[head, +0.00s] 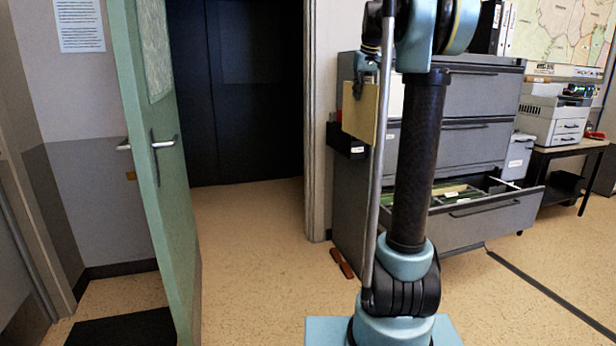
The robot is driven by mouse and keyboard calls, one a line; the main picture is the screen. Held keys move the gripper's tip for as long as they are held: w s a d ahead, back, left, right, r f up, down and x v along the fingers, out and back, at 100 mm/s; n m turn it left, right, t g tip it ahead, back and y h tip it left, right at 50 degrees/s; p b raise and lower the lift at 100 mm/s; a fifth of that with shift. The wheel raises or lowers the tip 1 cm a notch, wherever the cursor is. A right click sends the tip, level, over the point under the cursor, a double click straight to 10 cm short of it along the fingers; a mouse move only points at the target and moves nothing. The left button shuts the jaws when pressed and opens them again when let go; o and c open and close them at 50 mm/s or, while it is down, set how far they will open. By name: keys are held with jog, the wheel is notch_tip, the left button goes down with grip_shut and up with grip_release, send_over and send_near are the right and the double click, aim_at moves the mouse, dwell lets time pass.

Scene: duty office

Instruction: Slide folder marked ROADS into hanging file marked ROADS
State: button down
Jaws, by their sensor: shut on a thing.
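My gripper (359,88) is shut on a tan folder (359,112), which hangs upright below it, left of my arm's column. No marking on the folder can be read from here. The grey filing cabinet (469,95) stands behind my arm. Its lowest visible drawer (490,220) is pulled open, with green hanging files (447,198) and pale tabs inside. The tabs are too small to read, so I cannot tell which file is marked ROADS. The folder is above and left of the open drawer, apart from it. My arm hides part of the cabinet and drawer.
A green door (160,190) stands open at the left, beside a dark doorway. A black tray (347,140) is at the cabinet's left side. A small reddish-brown object (341,262) lies on the floor by the cabinet. A printer (553,113) stands on a table at right. Floor between door and cabinet is clear.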

aim_at(356, 102)
jog(key=w+f, duration=0.3)
jog(key=f, duration=0.1)
jog(key=shift+a+f, duration=0.1)
jog(key=shift+a, duration=0.15)
jog(key=w+f+m, duration=0.1)
jog(key=f, duration=0.3)
jog(key=w+f+m, duration=0.1)
jog(key=f, duration=0.3)
jog(key=w+f+h, duration=0.1)
jog(key=f, duration=0.4)
jog(key=shift+w+m, duration=0.15)
jog(key=shift+m, duration=0.25)
notch_tip(356, 102, down, 20)
jog(key=s+m+h, duration=0.1)
jog(key=m, duration=0.3)
jog(key=shift+s, duration=0.15)
